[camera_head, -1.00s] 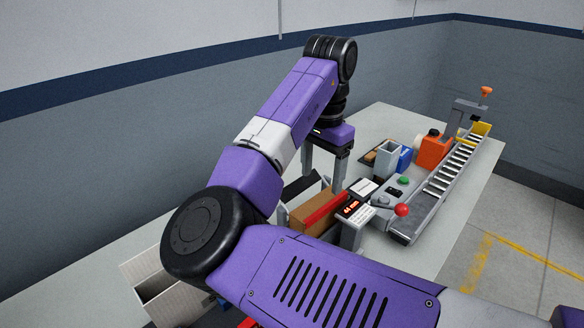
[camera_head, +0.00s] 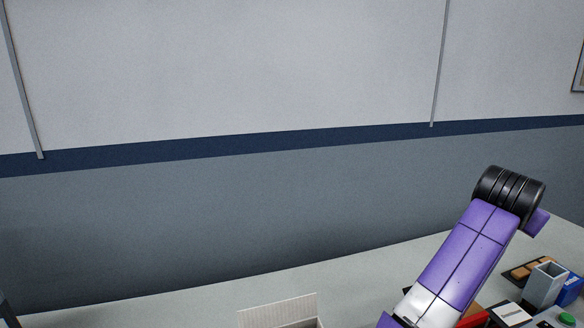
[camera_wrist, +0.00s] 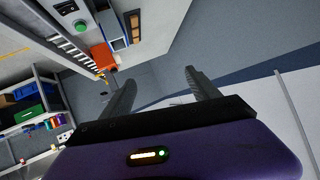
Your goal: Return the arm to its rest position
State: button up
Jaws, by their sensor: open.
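My arm (camera_head: 460,255), purple and white with a black ribbed wrist joint, reaches up from the lower right of the head view. A small purple part shows beyond the black joint, but the fingers cannot be made out there. In the wrist view my gripper (camera_wrist: 160,78) shows two dark fingers spread wide apart, with nothing between them. Beyond the fingers are floor and grey wall. The bench items lie off to the upper left of that view, apart from the fingers.
The bench (camera_head: 215,297) runs along the wall, with a cream open box (camera_head: 280,311) at its front. A grey holder (camera_head: 544,284), a blue box (camera_head: 571,288) and a green button (camera_head: 567,318) sit at right. The wrist view shows an orange block (camera_wrist: 103,56) and a shelf (camera_wrist: 38,128).

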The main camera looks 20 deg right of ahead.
jog(key=s+a+n+t, duration=0.2)
jog(key=a+n+t, duration=1.15)
jog(key=a, duration=0.35)
jog(key=s+a+f+n+y, duration=0.2)
jog(key=s+a+f+y, duration=0.3)
jog(key=s+a+f, duration=0.2)
jog(key=s+a+f+n+y, duration=0.2)
jog(key=s+a+f+y, duration=0.3)
jog(key=s+a, duration=0.6)
notch_tip(320, 180, down, 3)
jog(key=shift+s+a+r+t+y, duration=0.15)
jog(key=shift+s+a+t+y, duration=0.25)
jog(key=shift+s, duration=0.35)
jog(key=s+a+f+g, duration=0.1)
jog(key=s+f, duration=0.1)
jog(key=s, duration=0.3)
jog(key=s+a+f+m+g, duration=0.1)
jog(key=s+f+g, duration=0.1)
jog(key=s, duration=0.3)
jog(key=s+a+f+g, duration=0.1)
jog(key=s+a+f, duration=0.1)
jog(key=s+f, duration=0.1)
jog(key=shift+s+f+m+g, duration=0.1)
jog(key=shift+s+m+g, duration=0.15)
jog(key=shift+s, duration=0.65)
jog(key=shift+c, duration=1.1)
jog(key=shift+s+f, duration=0.1)
jog(key=shift+s, duration=0.05)
jog(key=shift+c, duration=1)
